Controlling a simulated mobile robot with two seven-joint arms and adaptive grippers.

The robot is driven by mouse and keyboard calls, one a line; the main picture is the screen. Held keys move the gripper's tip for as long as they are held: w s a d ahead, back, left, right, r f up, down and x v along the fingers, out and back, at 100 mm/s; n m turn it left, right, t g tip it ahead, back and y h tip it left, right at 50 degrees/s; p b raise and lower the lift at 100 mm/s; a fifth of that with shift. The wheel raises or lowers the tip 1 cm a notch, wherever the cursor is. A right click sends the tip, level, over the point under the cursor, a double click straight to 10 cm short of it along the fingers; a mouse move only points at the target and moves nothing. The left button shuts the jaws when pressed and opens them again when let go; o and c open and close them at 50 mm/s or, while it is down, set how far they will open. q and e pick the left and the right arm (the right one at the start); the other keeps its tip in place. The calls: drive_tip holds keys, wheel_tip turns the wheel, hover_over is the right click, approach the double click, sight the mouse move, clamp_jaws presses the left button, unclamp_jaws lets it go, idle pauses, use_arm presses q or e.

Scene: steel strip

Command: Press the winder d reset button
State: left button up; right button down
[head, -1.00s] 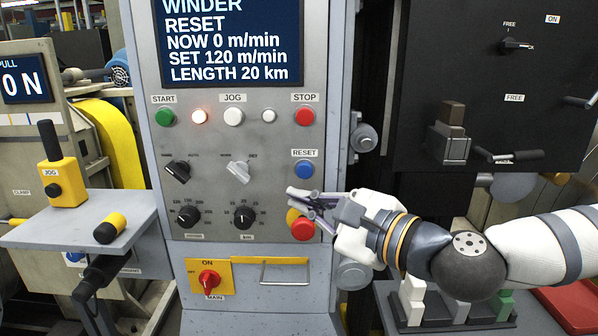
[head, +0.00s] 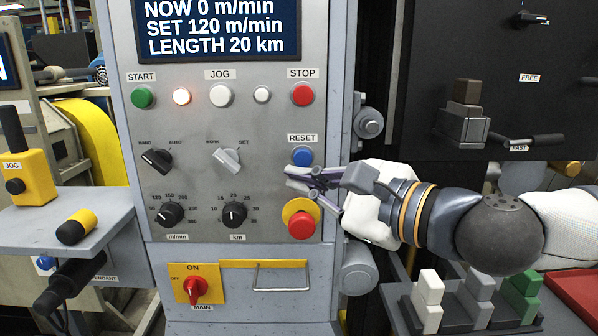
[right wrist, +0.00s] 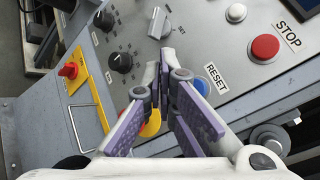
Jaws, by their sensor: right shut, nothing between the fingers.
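The blue reset button (head: 302,157) sits under a RESET label on the right side of the grey control panel (head: 200,125). My right gripper (head: 288,176) is shut and empty, with its fingertips just below the blue button in the head view. In the right wrist view the blue button (right wrist: 201,86) is just right of the shut fingers (right wrist: 167,62). I cannot tell whether the fingertips touch the panel. My left gripper is not in view.
A red stop button (head: 302,95) is above, and a red button on a yellow ring (head: 301,224) is below my gripper. Black knobs (head: 234,213) and a grey selector (head: 227,160) are to the left. A yellow jog box (head: 30,165) stands on a shelf (head: 110,215) at left.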

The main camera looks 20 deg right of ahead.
sight(305, 165)
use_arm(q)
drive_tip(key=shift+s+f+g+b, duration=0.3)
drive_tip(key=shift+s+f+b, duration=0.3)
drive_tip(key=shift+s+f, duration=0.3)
use_arm(e)
drive_tip(key=shift+w+d+r, duration=0.1)
drive_tip(key=shift+w+d, duration=0.2)
drive_tip(key=shift+w, duration=0.65)
drive_tip(key=shift+w+d+r, duration=0.1)
drive_tip(key=shift+w+d, duration=0.15)
drive_tip(key=shift+w, duration=0.7)
drive_tip(key=shift+w+d, duration=0.3)
drive_tip(key=shift+w, duration=0.65)
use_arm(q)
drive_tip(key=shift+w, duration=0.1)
use_arm(e)
drive_tip(key=shift+w+d, duration=0.1)
drive_tip(key=shift+w, duration=0.25)
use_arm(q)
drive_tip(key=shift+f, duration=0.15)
use_arm(e)
drive_tip(key=shift+w+d, duration=0.2)
drive_tip(key=shift+w, duration=0.45)
drive_tip(key=shift+s, duration=0.1)
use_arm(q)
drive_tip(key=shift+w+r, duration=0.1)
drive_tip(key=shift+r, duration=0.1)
use_arm(e)
drive_tip(key=shift+s+a, duration=0.25)
drive_tip(key=shift+s, duration=0.65)
